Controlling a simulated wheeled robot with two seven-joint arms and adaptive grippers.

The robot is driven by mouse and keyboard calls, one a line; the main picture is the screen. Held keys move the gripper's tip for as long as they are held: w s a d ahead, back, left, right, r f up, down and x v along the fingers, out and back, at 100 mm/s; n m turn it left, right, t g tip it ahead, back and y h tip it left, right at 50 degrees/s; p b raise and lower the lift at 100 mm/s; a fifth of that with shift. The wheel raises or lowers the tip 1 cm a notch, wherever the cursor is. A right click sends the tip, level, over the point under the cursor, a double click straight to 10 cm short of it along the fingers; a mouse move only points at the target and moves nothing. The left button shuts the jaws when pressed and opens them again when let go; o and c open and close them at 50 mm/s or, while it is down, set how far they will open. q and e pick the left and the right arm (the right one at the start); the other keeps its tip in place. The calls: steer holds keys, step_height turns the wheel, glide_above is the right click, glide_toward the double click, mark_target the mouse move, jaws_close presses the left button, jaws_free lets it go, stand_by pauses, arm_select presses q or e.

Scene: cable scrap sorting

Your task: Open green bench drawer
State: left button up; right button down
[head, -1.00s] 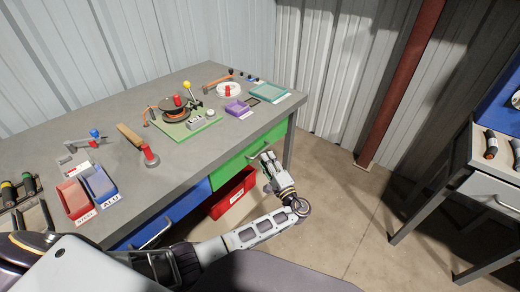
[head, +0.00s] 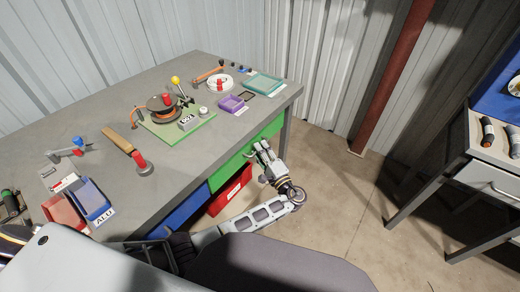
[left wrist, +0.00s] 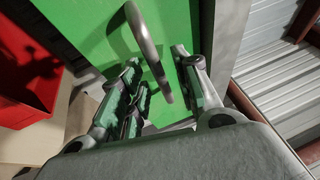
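The green drawer (head: 231,165) is at the far right end of the bench, and its front looks flush with the bench. My left gripper (head: 259,147) is in front of it. In the left wrist view the green front (left wrist: 85,25) fills the upper middle, with a curved grey metal handle (left wrist: 148,45) standing out from it. My left gripper (left wrist: 162,88) is open there, with one finger on each side of the handle's lower part. I cannot tell whether the fingers touch it. My right gripper is not in view.
A red bin (head: 229,190) stands below the green drawer and also shows in the left wrist view (left wrist: 28,80). A blue drawer (head: 188,208) is to the left. Tools and trays lie on the bench top (head: 190,75). Another workbench (head: 470,160) stands at the right, with open floor between.

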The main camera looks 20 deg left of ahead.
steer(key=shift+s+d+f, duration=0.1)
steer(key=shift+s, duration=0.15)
arm_select(q)
jaws_close()
steer(key=shift+s+d, duration=0.1)
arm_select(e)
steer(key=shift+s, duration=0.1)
